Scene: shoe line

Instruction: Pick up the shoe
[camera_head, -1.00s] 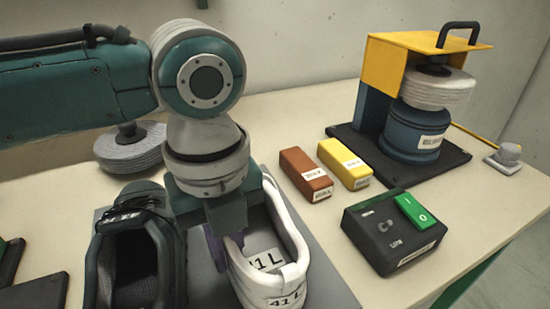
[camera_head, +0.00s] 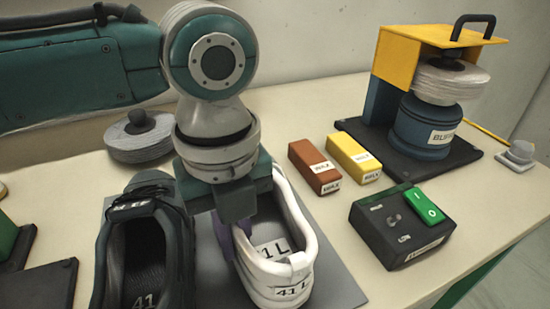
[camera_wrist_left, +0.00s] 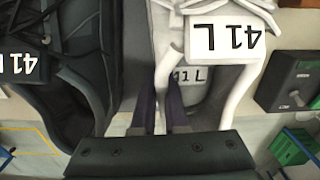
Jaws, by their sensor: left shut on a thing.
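A white shoe (camera_head: 304,238) marked 41 L stands on a grey mat (camera_head: 335,285), its heel toward me. My left gripper (camera_head: 228,236) comes down from above at the shoe's left side. In the left wrist view, its two dark fingers (camera_wrist_left: 162,108) lie on either side of the white shoe's side wall (camera_wrist_left: 162,75), and it is shut on it. The fingertips are partly hidden in the head view. I cannot tell any gap between shoe and mat. My right gripper is not in view.
A dark shoe (camera_head: 177,250) stands close on the left. To the right are a brown block (camera_head: 314,168), a yellow block (camera_head: 354,158), a black control box (camera_head: 400,230) with a green switch and a buffing machine (camera_head: 425,130). A grey disc stack (camera_head: 140,140) is behind on the left.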

